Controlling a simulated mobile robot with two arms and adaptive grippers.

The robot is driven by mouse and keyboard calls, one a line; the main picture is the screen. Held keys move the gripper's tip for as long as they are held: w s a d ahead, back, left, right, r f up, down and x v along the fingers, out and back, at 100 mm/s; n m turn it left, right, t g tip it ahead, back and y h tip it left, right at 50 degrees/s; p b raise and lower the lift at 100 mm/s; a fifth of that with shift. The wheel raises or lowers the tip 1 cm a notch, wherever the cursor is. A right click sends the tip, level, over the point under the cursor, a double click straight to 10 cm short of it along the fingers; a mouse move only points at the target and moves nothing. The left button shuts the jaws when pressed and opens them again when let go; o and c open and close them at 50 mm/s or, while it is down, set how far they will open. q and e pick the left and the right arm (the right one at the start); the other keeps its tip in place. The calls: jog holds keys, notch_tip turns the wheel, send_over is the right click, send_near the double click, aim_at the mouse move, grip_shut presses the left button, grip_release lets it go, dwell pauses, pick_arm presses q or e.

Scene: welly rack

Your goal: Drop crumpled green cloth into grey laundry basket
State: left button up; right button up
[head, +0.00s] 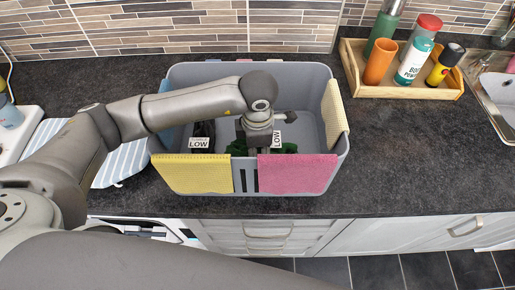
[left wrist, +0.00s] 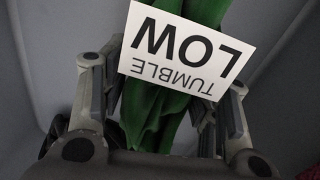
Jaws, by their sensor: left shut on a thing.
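The grey laundry basket (head: 215,73) stands on the dark counter. My left gripper (head: 258,145) reaches down inside it from above, near the middle. It is shut on the crumpled green cloth (left wrist: 155,115), which shows between the two fingers in the left wrist view. A white card reading "TUMBLE LOW" (left wrist: 185,48) lies across the cloth there. In the head view only a little of the green cloth (head: 238,148) shows behind the front rim. I cannot tell whether it touches the basket floor. My right gripper is not in view.
Yellow (head: 192,173), pink (head: 297,173) and cream (head: 334,108) cloths hang over the basket's rim. A dark item (head: 203,130) with a "LOW" card is inside, at left. A wooden tray (head: 400,92) of bottles stands back right. The counter right of the basket is clear.

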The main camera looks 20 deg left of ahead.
pick_arm(q)
jog(key=o, duration=1.1)
jog(key=shift+s+d+f, duration=0.1)
jog(key=shift+s+f, duration=0.15)
jog(key=shift+f, duration=0.05)
jog(key=shift+r+p, duration=0.3)
jog(key=shift+p, duration=0.1)
jog(key=shift+w+r+p, duration=0.1)
jog(key=shift+r+p, duration=0.3)
jog(key=shift+p, duration=0.1)
jog(key=r+b, duration=0.2)
jog(key=r, duration=0.3)
jog(key=r+b, duration=0.1)
jog(key=r, duration=0.5)
jog(key=shift+s+d+b, duration=0.1)
jog(key=shift+s+b, duration=0.1)
jog(key=shift+b, duration=0.2)
jog(key=shift+r, duration=0.55)
